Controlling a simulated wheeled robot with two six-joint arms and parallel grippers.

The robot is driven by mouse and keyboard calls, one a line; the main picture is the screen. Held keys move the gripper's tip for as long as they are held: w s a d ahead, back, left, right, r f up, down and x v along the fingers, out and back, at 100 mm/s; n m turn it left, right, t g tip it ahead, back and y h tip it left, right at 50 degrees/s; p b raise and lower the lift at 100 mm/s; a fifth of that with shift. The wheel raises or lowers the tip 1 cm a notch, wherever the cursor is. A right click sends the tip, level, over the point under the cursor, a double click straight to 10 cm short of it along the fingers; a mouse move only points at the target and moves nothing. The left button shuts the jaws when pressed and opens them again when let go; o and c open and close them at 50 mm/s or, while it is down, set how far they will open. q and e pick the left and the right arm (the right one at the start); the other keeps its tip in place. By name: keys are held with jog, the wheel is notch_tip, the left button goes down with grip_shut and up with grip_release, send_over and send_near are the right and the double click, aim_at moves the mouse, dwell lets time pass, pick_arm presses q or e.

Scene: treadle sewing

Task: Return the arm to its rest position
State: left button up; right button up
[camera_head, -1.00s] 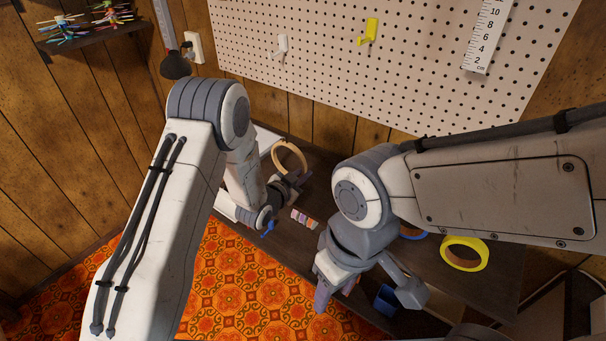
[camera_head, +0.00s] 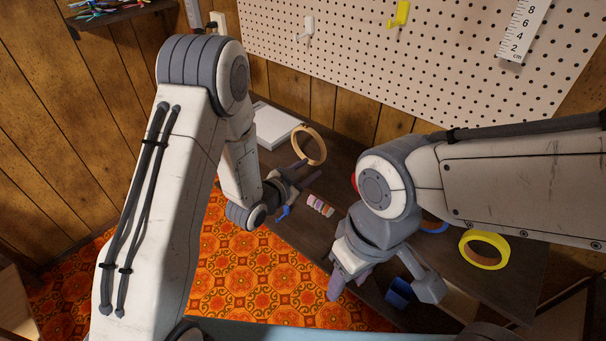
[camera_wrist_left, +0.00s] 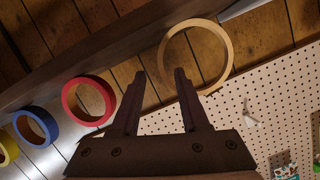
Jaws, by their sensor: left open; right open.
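My left gripper (camera_head: 306,173) is open and empty, over the dark table (camera_head: 345,160) just in front of a pale wooden hoop (camera_head: 322,147). In the left wrist view its two dark fingers (camera_wrist_left: 157,88) stand apart with nothing between them, and the hoop (camera_wrist_left: 227,62) lies beyond the right finger. My right gripper (camera_head: 348,280) is open, pointing down near the table's front edge. Its fingertips are partly hidden by its own wrist, and I see nothing held in it. Both arms are bent at the elbow and reach forward.
A yellow ring (camera_head: 503,253) lies right of my right arm; a blue ring is partly hidden. A blue container (camera_head: 398,292) and a striped multicoloured item (camera_head: 320,205) are near the front edge. In the left wrist view a red ring (camera_wrist_left: 68,101) is left of the fingers. A pegboard (camera_head: 350,50) stands behind.

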pick_arm(q)
jog(key=v, duration=0.2)
jog(key=shift+s+a, duration=0.15)
jog(key=shift+s, duration=0.15)
jog(key=s+r+n+g+y+p, duration=0.1)
jog(key=s+r+g, duration=0.3)
jog(key=s, duration=0.6)
jog(key=s+r+n+g+y+p, duration=0.1)
jog(key=s+r+g+y+p, duration=0.2)
jog(key=s+r, duration=0.3)
jog(key=s+r+n+g+y+p, duration=0.1)
jog(key=s+r+g, duration=0.4)
jog(key=s, duration=1)
jog(key=shift+r+g+y+p, duration=0.35)
jog(key=shift+g+y+p, duration=0.05)
jog(key=shift+y+p, duration=0.3)
